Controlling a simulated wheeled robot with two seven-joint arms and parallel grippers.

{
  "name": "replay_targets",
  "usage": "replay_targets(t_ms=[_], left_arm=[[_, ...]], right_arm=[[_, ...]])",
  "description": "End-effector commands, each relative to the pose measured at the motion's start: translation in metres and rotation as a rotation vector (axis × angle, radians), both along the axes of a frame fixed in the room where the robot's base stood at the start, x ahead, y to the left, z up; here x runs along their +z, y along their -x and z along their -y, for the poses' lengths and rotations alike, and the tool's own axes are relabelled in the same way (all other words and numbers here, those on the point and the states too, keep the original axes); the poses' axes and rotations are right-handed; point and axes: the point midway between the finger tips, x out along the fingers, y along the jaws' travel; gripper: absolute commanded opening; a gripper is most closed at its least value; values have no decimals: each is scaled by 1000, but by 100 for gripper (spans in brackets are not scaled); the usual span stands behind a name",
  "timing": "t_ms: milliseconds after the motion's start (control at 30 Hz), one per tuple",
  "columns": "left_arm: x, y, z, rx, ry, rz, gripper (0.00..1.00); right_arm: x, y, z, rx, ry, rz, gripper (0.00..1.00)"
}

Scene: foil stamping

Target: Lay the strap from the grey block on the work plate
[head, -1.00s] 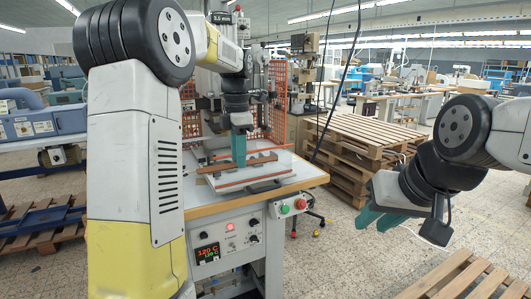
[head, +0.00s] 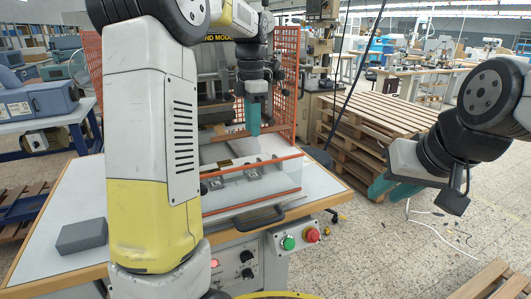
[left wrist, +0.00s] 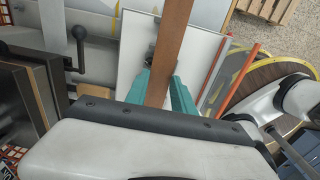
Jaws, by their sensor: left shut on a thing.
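My left gripper (head: 252,128) is shut on the brown strap (head: 228,135). The left wrist view shows the strap (left wrist: 172,42) between the teal fingers, running up and out of the picture. The white work plate (left wrist: 127,58) lies beneath it there; I cannot tell whether strap and plate touch. In the head view the plate area of the press (head: 226,152) is partly hidden by a clear guard. The grey block (head: 82,235) stands bare on the table's left side. My right gripper (head: 392,189) hangs empty right of the table; its finger gap is unclear.
The clear guard with orange edges (head: 252,196) stands in front of the plate. Orange mesh (head: 287,85) flanks the press. A control box (head: 299,235) with green and red buttons sits at the table's front right. Stacked pallets (head: 365,135) stand to the right.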

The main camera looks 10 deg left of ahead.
Motion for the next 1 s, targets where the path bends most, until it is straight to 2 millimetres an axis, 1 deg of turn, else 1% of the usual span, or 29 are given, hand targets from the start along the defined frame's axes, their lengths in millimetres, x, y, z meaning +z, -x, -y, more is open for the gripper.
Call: replay_targets(t_ms=[100, 200, 300, 467, 633, 700, 1000], left_arm=[[-23, 2, 0, 0, -1, -6, 0], [-41, 1, 0, 0, 0, -6, 0], [-52, 1, 0, 1, 0, -4, 0], [-64, 1, 0, 1, 0, -4, 0], [-89, 1, 0, 0, -1, -6, 0], [-93, 1, 0, 0, -1, -3, 0], [-95, 1, 0, 0, 0, -1, 0]], right_arm=[[0, 0, 0, 0, 0, 1, 29], [0, 0, 0, 0, 0, 1, 29], [0, 0, 0, 0, 0, 0, 29], [0, 0, 0, 0, 0, 0, 29], [0, 0, 0, 0, 0, 0, 29], [0, 0, 0, 0, 0, 0, 29], [0, 0, 0, 0, 0, 0, 29]])
